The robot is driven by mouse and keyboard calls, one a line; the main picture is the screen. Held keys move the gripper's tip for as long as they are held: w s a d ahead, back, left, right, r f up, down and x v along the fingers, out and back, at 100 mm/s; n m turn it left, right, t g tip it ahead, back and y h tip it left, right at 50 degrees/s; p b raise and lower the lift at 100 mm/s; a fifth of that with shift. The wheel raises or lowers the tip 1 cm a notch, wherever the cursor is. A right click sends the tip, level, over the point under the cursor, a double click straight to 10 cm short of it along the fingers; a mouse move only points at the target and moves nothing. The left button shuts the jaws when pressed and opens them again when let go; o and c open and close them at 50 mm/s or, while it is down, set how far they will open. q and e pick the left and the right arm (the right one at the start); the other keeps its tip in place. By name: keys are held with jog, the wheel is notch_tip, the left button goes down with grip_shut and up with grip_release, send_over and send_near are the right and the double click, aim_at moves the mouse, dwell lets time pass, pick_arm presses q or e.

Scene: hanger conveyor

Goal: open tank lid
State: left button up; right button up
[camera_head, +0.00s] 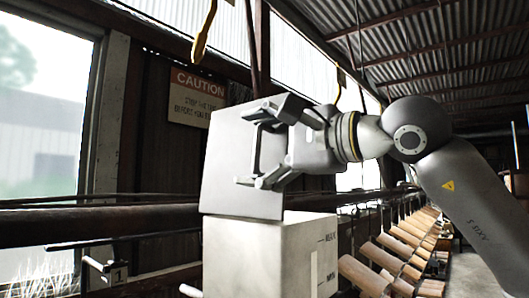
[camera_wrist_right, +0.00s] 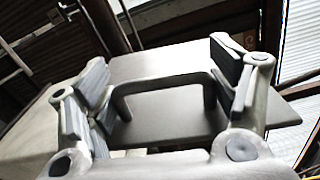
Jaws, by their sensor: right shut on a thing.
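The white tank (camera_head: 248,258) stands in the lower middle of the head view, with MAX and MIN marks on its side. Its grey lid (camera_head: 223,165) is raised and stands steeply tilted above the tank's top. My right gripper (camera_head: 257,148) reaches in from the right against the lid's face. In the right wrist view, its two padded fingers (camera_wrist_right: 160,92) are shut on the lid's dark handle (camera_wrist_right: 165,83), one at each end of it. The lid (camera_wrist_right: 185,65) fills the middle behind the handle. The tank's inside is hidden. My left gripper is not in view.
A CAUTION sign (camera_head: 197,97) hangs on the wall behind the lid. Brown horizontal pipes (camera_head: 100,224) run behind the tank. Several wooden rollers or hangers (camera_head: 362,275) line up at the lower right. A yellow hook (camera_head: 203,35) hangs above.

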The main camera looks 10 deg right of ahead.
jog(key=shift+s+a+r+n, duration=0.2)
jog(key=shift+s+r+n, duration=0.05)
jog(key=shift+s+n, duration=0.15)
jog(key=o, duration=1.2)
jog(key=shift+c, duration=0.2)
jog(key=shift+w+a+f, duration=0.1)
jog(key=shift+w, duration=0.05)
jog(key=shift+s+d, duration=0.3)
jog(key=v, duration=1.1)
jog(key=shift+s, duration=0.15)
